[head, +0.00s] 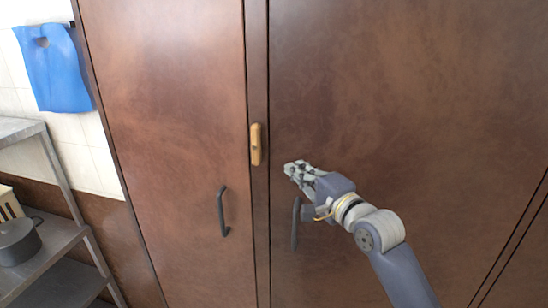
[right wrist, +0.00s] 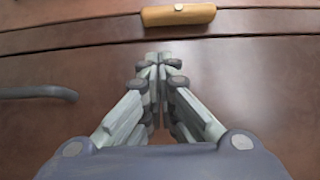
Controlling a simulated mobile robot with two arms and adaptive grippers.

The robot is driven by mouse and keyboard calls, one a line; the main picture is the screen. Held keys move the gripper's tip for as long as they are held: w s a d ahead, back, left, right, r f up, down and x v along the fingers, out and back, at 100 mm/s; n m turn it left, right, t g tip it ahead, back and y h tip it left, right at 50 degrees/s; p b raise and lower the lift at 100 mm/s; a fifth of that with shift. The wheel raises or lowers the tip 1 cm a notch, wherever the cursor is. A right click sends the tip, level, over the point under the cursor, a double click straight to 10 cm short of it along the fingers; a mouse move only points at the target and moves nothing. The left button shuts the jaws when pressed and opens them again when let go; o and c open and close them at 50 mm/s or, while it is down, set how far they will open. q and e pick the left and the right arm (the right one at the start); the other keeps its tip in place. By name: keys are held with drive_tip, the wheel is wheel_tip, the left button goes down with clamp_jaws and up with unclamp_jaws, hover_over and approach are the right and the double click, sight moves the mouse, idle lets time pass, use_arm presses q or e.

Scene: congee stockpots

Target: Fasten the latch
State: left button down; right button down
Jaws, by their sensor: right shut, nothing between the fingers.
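The latch (head: 256,144) is a small yellow-brown wooden bar with a round pin. It stands upright on the dark strip between two brown cabinet doors. It also shows in the right wrist view, at the top (right wrist: 178,15), beyond my fingertips. My right gripper (head: 290,168) is shut and empty, in front of the right door, to the right of the latch and a little lower. In the right wrist view its fingertips (right wrist: 158,58) meet below the latch and look apart from it. My left gripper is in neither view.
The left door (head: 180,130) and right door (head: 420,100) look closed. Dark handles are on the left door (head: 222,212) and right door (head: 295,224), the latter just below my gripper. A metal shelf (head: 55,245) with a grey pot (head: 18,243) stands left. A blue apron-like item (head: 55,70) hangs on the wall.

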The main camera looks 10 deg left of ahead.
sight(256, 145)
drive_tip(key=p+x, duration=0.1)
drive_tip(key=x, duration=0.2)
drive_tip(key=shift+w+a+r, duration=0.15)
drive_tip(key=shift+w+a, duration=0.1)
drive_tip(key=shift+a, duration=0.05)
drive_tip(key=a+p, duration=0.2)
drive_tip(key=a, duration=0.1)
drive_tip(key=shift+w+a, duration=0.1)
drive_tip(key=shift+w, duration=0.05)
drive_tip(key=shift+a, duration=0.45)
drive_tip(key=shift+d, duration=0.1)
